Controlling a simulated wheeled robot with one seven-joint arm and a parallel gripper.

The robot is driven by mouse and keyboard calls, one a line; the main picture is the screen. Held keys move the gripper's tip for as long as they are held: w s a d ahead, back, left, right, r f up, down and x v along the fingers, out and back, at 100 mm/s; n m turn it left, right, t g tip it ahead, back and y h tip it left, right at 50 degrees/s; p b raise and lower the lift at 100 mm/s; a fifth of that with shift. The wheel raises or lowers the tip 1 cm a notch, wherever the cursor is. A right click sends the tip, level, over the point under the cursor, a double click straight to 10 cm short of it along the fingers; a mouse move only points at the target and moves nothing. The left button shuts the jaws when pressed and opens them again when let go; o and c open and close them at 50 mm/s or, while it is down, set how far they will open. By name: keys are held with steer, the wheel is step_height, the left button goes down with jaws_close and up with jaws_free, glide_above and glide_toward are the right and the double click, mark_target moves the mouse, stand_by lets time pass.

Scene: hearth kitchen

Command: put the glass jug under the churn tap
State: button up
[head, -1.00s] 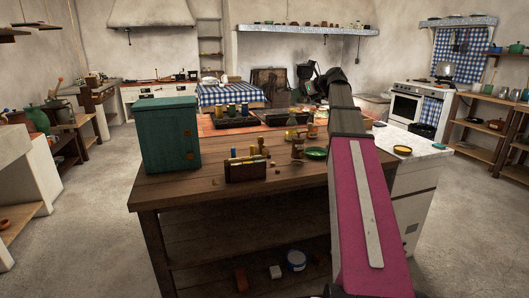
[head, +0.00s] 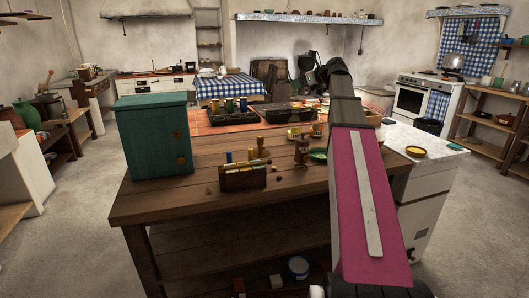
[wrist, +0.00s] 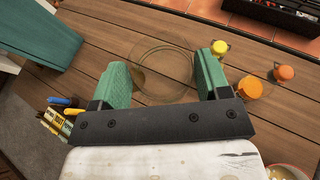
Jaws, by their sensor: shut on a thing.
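In the wrist view, my gripper (wrist: 163,80) has green finger pads on both sides of a clear round glass thing, which I take to be the glass jug (wrist: 165,48). Its circular outline shows between and beyond the pads, with the wooden tabletop visible through it. I cannot tell whether it touches the tabletop.
Open floor (head: 75,235) lies to the left.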

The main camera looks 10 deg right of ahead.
steer(key=shift+w+f, duration=0.25)
steer(key=shift+f, duration=0.05)
steer(key=shift+s+f, duration=0.15)
steer(key=shift+f, duration=0.15)
step_height(320, 180, down, 23)
steer(key=shift+r, duration=0.1)
stand_by(0.5)
steer(key=o, duration=1)
